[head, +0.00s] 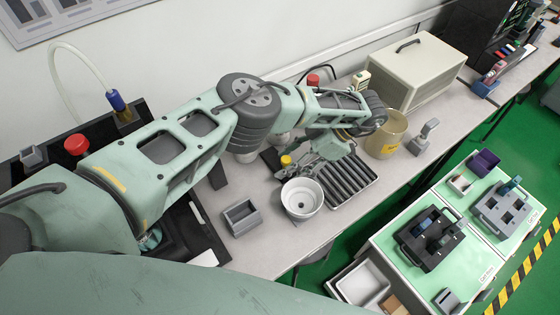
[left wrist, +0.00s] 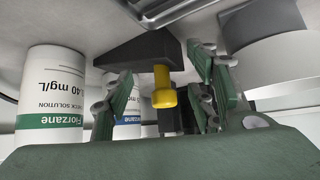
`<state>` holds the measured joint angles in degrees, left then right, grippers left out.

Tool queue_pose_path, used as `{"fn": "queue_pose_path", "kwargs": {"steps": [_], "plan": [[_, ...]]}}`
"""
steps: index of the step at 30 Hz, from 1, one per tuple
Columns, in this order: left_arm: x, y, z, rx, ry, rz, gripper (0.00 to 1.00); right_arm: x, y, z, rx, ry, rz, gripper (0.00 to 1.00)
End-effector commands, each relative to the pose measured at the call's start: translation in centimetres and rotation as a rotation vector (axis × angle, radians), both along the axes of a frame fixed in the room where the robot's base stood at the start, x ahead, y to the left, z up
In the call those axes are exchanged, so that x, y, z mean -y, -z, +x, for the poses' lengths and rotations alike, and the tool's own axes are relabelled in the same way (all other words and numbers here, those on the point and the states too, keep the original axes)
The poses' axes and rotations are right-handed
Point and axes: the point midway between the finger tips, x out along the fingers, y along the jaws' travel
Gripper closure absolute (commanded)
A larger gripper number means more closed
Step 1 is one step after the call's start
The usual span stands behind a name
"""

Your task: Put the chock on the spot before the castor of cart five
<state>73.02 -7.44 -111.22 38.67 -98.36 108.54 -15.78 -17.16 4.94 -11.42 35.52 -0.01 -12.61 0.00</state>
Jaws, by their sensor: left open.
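A black wedge-shaped block with a yellow knob, which looks like the chock (left wrist: 150,50), shows in the left wrist view just beyond my left fingers. In the head view only its yellow knob (head: 286,160) shows clearly, on the bench beside my gripper. My left gripper (head: 300,160) is open and empty; in the left wrist view its fingers (left wrist: 160,75) stand on either side of the knob, apart from it. Carts with green tops (head: 405,215) stand at the right; their labels are too small to read. No castor or floor spot shows. My right gripper is not in view.
Close by on the bench are a white bowl (head: 302,198), a ribbed black tray (head: 345,182), a grey open box (head: 241,217) and a tan canister (head: 386,134). Labelled bottles (left wrist: 55,95) stand beside the gripper. Green floor (head: 345,240) lies between bench and carts.

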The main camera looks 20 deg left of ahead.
Motion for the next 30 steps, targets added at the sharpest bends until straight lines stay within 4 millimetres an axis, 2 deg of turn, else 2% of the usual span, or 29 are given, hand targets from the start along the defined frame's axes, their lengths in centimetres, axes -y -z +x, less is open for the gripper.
{"fn": "queue_pose_path", "kwargs": {"steps": [5,12,23,30], "plan": [[0.0,0.08,0.01,0.001,0.001,-0.001,0.48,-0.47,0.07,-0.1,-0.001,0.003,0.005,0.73],[0.02,0.04,0.02,0.001,0.001,-0.001,0.69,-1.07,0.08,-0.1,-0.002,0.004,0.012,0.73],[0.02,0.04,0.02,0.0,0.001,-0.001,1.0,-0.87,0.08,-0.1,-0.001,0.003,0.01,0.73],[0.01,0.08,0.03,0.0,0.001,-0.001,1.0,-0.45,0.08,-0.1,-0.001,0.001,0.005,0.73]]}}
